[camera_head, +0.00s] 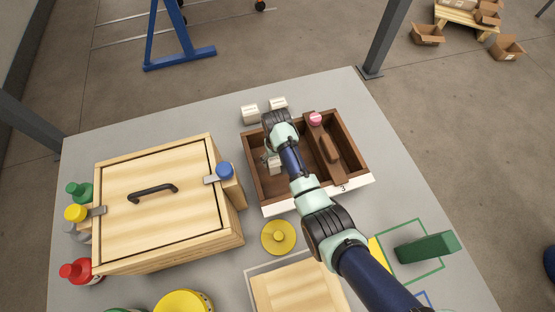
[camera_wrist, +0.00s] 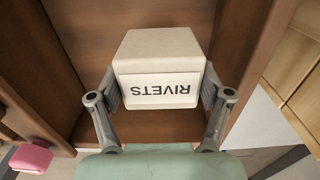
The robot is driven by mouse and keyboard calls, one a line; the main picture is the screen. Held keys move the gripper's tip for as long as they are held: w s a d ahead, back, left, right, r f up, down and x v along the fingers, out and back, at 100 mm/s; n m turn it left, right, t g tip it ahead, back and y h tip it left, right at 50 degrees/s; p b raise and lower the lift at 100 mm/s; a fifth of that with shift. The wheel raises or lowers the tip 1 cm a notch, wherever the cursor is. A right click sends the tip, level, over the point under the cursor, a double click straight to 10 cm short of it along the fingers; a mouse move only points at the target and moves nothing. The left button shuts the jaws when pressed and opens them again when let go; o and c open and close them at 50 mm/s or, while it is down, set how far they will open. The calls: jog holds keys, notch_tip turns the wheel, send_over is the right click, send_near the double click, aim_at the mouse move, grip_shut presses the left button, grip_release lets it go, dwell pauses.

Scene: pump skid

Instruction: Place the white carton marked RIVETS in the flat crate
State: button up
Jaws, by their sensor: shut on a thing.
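The white carton marked RIVETS (camera_wrist: 158,88) is held between the fingers of my gripper (camera_wrist: 158,103), its label upside down in the wrist view. In the head view the carton (camera_head: 275,167) shows partly beside my arm, within the outline of the left compartment of the dark brown crate (camera_head: 281,207). The crate floor and walls surround it in the wrist view (camera_wrist: 235,45). I cannot tell whether the carton touches the crate floor. My arm hides part of the crate and most of the gripper in the head view.
Two white cartons (camera_head: 250,114) (camera_head: 279,104) stand behind the crate. A lidded wooden box (camera_head: 160,200) stands left, with a blue-capped item (camera_head: 225,170). A yellow disc (camera_head: 279,237) lies in front.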

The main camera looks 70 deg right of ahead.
jog(key=shift+f+b, duration=1.15)
jog(key=shift+f, duration=1.15)
jog(key=shift+w+f, duration=0.1)
jog(key=o, duration=1.3)
notch_tip(320, 180, up, 12)
jog(key=p, duration=0.6)
